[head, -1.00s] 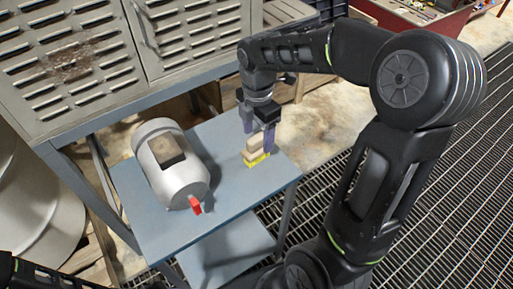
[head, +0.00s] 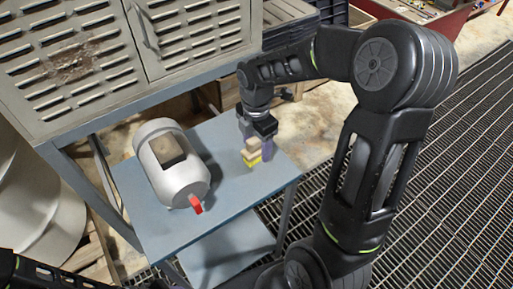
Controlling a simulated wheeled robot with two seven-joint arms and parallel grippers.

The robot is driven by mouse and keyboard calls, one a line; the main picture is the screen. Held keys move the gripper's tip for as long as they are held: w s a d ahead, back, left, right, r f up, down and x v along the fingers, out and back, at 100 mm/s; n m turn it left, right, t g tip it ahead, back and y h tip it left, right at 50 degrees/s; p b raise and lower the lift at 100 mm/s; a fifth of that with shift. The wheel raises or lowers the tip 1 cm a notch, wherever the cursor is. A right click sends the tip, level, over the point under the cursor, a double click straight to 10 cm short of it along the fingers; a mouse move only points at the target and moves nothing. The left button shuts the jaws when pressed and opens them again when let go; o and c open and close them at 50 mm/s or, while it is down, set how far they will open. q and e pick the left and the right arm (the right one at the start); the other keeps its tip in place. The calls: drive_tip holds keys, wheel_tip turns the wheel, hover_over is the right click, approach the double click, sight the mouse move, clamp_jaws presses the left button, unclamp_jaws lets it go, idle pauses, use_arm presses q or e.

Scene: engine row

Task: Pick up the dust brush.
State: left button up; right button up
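The dust brush (head: 251,155) has a pale wooden body and yellow bristles. It sits near the right end of the blue-grey table (head: 225,200) in the head view. My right gripper (head: 256,142) points down right at the brush, its purple-grey fingers apart on either side of it. The right finger hides part of the brush; contact with the fingers cannot be told. Only a bit of my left arm shows at the bottom left corner; its gripper is out of view.
A white canister (head: 170,165) with a red cap lies on the table, left of the brush. A grey louvred cabinet (head: 190,40) stands behind. Dark floor grating (head: 440,190) spreads at the right. The table front is clear.

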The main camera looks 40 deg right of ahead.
clamp_jaws()
idle(0.5)
wheel_tip(320, 180, up, 10)
drive_tip(key=shift+r+b, duration=0.1)
drive_tip(key=shift+b, duration=0.45)
idle(0.4)
